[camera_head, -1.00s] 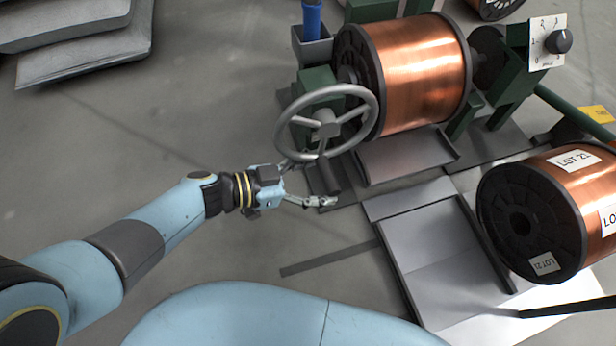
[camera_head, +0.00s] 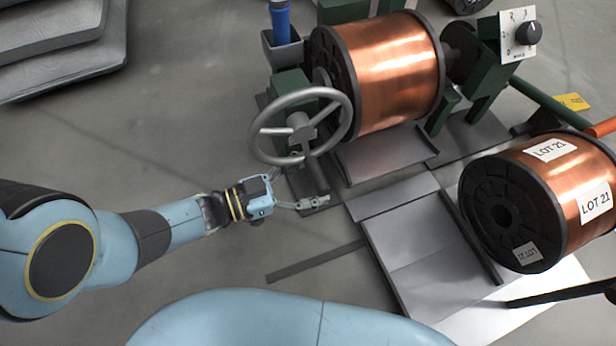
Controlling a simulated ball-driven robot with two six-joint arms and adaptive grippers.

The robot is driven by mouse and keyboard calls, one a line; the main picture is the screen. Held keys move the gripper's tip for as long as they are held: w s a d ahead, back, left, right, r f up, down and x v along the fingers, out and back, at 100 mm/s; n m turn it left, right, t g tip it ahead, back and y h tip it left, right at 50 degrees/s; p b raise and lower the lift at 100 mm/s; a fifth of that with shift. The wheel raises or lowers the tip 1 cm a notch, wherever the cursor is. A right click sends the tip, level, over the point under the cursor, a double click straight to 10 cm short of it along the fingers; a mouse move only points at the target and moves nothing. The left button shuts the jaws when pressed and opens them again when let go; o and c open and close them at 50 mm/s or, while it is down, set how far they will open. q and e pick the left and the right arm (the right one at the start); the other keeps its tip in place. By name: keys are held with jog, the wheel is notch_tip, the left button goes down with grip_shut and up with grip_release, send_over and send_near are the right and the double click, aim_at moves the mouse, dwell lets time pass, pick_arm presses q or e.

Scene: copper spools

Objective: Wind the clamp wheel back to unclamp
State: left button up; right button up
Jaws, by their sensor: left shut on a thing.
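The clamp wheel (camera_head: 345,126) is a grey spoked handwheel on the green machine, beside the near end of a copper spool (camera_head: 397,75). My left gripper (camera_head: 300,186) is at the lower left of the wheel. One finger reaches up to the lower rim and the other extends below it, to the right. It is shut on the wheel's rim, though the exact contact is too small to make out. The spool is between the black hub behind the wheel and the far green support. My right gripper is out of view.
A second copper spool (camera_head: 560,195) labelled LOT 21 lies at the right. A grey ramp plate (camera_head: 420,265) lies in front of the machine. A dial panel (camera_head: 519,35) and a blue-handled tool (camera_head: 280,22) in a grey holder flank it. Bare floor lies left of it.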

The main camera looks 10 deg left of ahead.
pick_arm(q)
jog(key=shift+s+d+r+h, duration=0.3)
jog(key=shift+s+d+r, duration=0.15)
jog(key=shift+d, duration=0.25)
jog(key=o, duration=1.6)
jog(key=shift+d, duration=0.1)
jog(key=v, duration=1.2)
jog(key=shift+a+f, duration=0.25)
jog(key=shift+a, duration=0.1)
